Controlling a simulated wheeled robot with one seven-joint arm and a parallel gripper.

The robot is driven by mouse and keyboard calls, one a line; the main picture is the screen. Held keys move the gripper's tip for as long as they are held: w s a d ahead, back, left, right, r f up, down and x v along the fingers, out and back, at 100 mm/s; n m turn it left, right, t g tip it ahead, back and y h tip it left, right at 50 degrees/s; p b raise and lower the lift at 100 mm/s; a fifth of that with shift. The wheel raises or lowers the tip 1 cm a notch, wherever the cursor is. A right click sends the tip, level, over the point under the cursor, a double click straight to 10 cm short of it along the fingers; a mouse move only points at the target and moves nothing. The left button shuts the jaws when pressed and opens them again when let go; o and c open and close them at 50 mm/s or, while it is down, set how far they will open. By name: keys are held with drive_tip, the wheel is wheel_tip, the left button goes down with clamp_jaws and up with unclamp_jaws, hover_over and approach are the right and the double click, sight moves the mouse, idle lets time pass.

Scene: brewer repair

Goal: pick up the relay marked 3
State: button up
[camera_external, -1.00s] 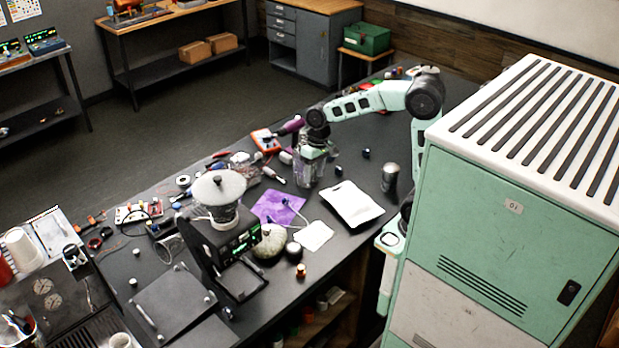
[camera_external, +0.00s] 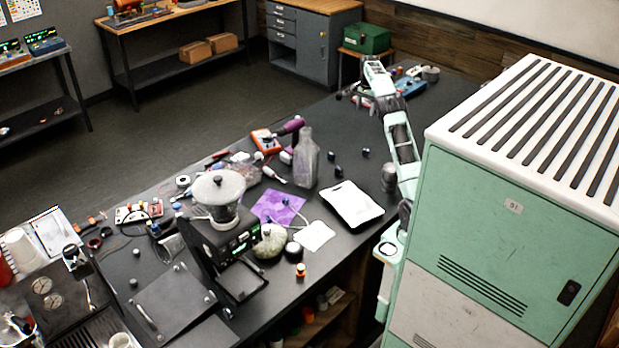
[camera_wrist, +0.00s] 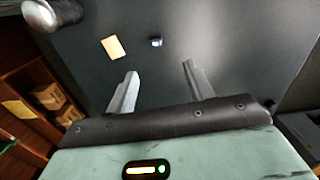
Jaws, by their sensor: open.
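In the wrist view my gripper (camera_wrist: 160,86) is open and empty, its two pale fingers apart over the dark surface. A small dark-blue piece (camera_wrist: 156,42) lies beyond the fingertips, clear of both; it may be a relay, but no number is readable on it. In the external view, small dark pieces lie on the bench right of the glass bottle: one (camera_external: 365,153), another (camera_external: 331,157) and a third (camera_external: 339,171). Their marks are too small to read, so I cannot tell which is relay 3. My arm is at the right side of the bench; its fingertips are not distinguishable there.
A yellow note (camera_wrist: 114,47) lies left of the blue piece. The tall glass bottle (camera_external: 305,160), white tray (camera_external: 352,204) and coffee grinder (camera_external: 220,190) stand on the bench. A metal cylinder (camera_external: 388,178) is close to my arm. The far bench end holds clutter (camera_external: 411,86).

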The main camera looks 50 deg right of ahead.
drive_tip(key=d+f, duration=0.1)
drive_tip(key=d, duration=0.1)
hover_over(367, 150)
wheel_tip(367, 150, down, 5)
drive_tip(key=shift+m, duration=0.3)
drive_tip(key=f, duration=0.4)
drive_tip(key=f+p, duration=0.1)
drive_tip(key=f, duration=0.3)
drive_tip(key=f+p, duration=0.1)
drive_tip(key=f, duration=0.3)
drive_tip(key=shift+w+f, duration=0.2)
drive_tip(key=shift+w, duration=0.1)
drive_tip(key=shift+s+f+p, duration=0.15)
drive_tip(key=shift+f+p, duration=1.15)
drive_tip(key=shift+f, duration=1.4)
drive_tip(key=c, duration=1)
